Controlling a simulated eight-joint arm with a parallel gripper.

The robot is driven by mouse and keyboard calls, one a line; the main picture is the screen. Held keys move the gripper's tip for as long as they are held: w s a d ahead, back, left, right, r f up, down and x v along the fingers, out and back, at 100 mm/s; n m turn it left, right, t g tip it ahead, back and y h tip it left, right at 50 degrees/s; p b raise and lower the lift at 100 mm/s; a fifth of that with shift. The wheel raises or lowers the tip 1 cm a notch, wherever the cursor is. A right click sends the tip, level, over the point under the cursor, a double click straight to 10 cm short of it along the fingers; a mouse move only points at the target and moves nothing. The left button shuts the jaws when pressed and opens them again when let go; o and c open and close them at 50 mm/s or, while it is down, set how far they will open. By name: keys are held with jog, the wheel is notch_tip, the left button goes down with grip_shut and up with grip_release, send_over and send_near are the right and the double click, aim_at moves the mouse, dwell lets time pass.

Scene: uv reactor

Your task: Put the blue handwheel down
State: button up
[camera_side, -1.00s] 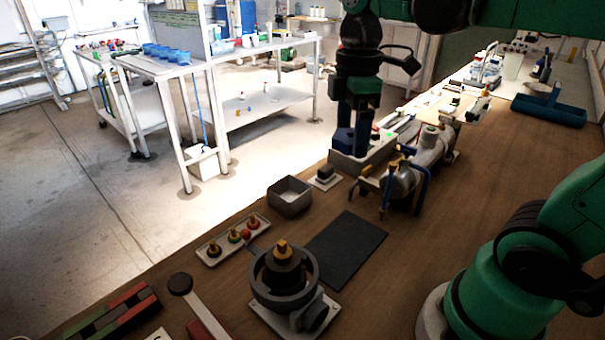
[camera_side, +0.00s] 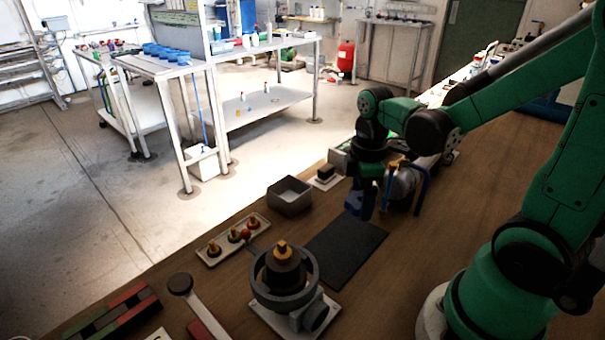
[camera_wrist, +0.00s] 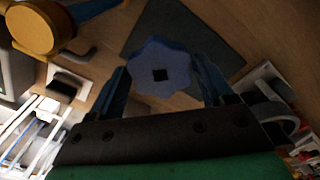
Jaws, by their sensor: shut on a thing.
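The blue handwheel (camera_wrist: 160,68) is a lobed blue wheel with a dark square hole in its middle. In the wrist view it sits between the two fingers of my gripper (camera_wrist: 163,80), which is shut on it. In the side view my gripper (camera_side: 360,205) points down near the far right corner of the dark mat (camera_side: 345,250). The handwheel (camera_side: 353,203) shows there as a small blue patch, partly hidden by the fingers. It appears held above the bench, but the exact height is hard to tell. The mat (camera_wrist: 182,28) also shows beyond the wheel in the wrist view.
The valve assembly with blue and orange handles (camera_side: 405,185) is close on the right. A round grey fixture (camera_side: 284,275) stands nearer the camera. The mat is bare.

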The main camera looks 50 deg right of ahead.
aim_at(356, 231)
jog(key=shift+f, duration=2.95)
jog(key=shift+f, duration=0.1)
jog(key=o, duration=1.1)
notch_tip(356, 231, up, 12)
jog(key=w+a+r+m+t, duration=0.1)
jog(key=w+a+m+t, duration=0.1)
jog(key=a+m+t, duration=0.5)
jog(key=shift+a+r+m, duration=0.15)
jog(key=shift+a+m, duration=0.1)
jog(key=shift+m, duration=0.75)
jog(key=shift+w, duration=0.1)
